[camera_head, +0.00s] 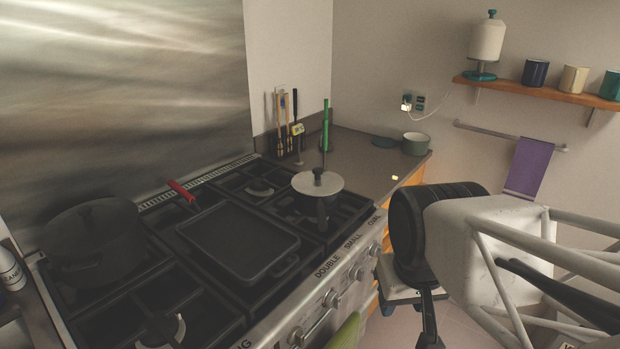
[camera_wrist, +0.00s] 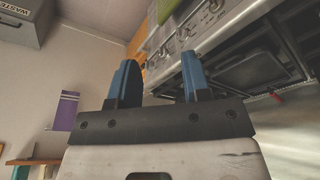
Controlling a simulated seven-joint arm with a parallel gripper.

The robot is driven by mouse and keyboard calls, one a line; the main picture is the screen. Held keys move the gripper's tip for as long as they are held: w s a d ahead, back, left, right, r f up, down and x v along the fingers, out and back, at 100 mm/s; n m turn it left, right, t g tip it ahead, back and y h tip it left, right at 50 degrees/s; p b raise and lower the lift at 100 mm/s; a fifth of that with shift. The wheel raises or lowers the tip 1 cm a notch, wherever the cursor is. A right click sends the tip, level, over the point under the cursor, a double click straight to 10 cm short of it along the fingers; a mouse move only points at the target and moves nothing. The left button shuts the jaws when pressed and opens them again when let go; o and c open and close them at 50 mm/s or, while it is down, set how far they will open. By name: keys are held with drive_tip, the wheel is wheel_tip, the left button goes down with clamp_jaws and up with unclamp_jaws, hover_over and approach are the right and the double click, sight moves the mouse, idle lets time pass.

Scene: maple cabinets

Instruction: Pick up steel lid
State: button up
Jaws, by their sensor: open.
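The steel lid (camera_head: 318,184) is a pale grey disc with a dark knob. In the head view my arm is at the right, in front of the stove, well apart from the lid. I cannot make out the lid in the wrist view.
A square griddle pan (camera_head: 238,240) and a large dark pot (camera_head: 92,242) stand on the stove (camera_head: 258,310). Utensils (camera_head: 289,125) stand behind the lid. A wall shelf (camera_head: 530,90) holds mugs; a purple towel (camera_head: 528,168) hangs below.

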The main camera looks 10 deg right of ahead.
drive_tip(key=o, duration=0.3)
drive_tip(key=shift+o, duration=0.2)
